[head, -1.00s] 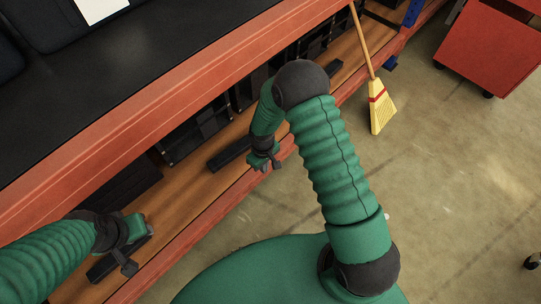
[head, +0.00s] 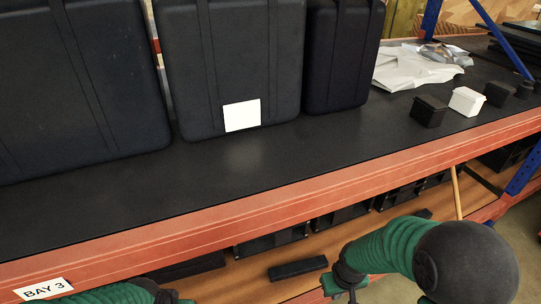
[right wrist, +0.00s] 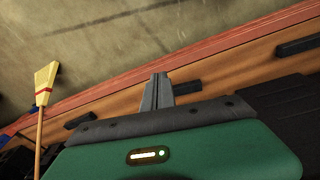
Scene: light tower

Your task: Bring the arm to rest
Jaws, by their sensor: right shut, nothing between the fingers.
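My right arm, in green sleeve with dark joints, comes in at the lower right of the head view. Its gripper (head: 347,292) hangs low in front of the lower shelf, partly cut by the bottom edge. In the right wrist view the gripper fingers (right wrist: 159,80) are together with nothing between them. My left arm (head: 125,292) shows only as a strip at the bottom left. Its fingers are cut off by the frame edge.
The black worktop (head: 250,165) has an orange front beam (head: 300,203). Dark cases (head: 228,60) stand at its back, with small bins (head: 428,111) at right. A black bar (head: 298,268) lies on the wooden lower shelf. A broom (right wrist: 45,82) leans nearby; the floor is open.

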